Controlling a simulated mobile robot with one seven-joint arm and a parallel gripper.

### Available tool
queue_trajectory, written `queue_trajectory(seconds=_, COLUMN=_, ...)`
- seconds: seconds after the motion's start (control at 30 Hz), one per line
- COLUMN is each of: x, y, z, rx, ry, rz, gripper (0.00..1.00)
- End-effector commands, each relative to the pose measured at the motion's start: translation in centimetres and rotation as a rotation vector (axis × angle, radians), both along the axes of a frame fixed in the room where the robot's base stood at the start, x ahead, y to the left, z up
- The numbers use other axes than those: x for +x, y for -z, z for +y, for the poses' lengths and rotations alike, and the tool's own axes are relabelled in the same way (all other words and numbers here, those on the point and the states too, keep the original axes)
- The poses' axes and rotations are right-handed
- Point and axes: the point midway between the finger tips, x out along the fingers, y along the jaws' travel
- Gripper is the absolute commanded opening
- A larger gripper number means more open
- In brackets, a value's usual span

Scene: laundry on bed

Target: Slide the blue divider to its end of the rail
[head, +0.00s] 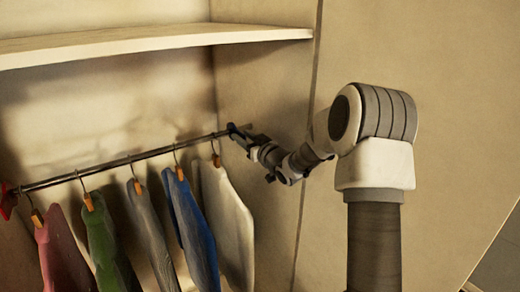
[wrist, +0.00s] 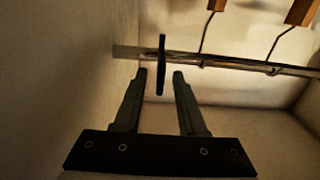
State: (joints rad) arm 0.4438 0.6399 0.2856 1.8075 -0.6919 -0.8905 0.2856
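The divider (wrist: 161,66) is a thin plate on the metal rail (wrist: 230,64). It looks almost black in the wrist view, so its blue colour cannot be told there. It is near the rail's end by the side wall. My gripper (wrist: 159,74) is open, its two fingertips on either side of the divider's lower part, with a visible gap to each. In the head view my gripper (head: 240,131) is at the right end of the rail (head: 110,163), and the divider cannot be told apart from it.
Several garments hang on the rail, including a white one (head: 228,220) nearest my gripper and a blue one (head: 190,232) beside it. A red divider (head: 7,201) is at the rail's left end. A shelf (head: 150,40) runs above. Hanger hooks (wrist: 206,34) are right of the divider.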

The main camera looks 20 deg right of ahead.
Motion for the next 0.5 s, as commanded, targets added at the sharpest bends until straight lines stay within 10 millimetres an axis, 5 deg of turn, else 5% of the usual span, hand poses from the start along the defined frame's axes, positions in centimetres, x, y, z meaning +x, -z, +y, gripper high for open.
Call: queue_trajectory(seconds=0.5, x=-10.6, y=0.2, z=-3.5, rx=-0.002, ry=0.003, rz=0.002, gripper=0.4)
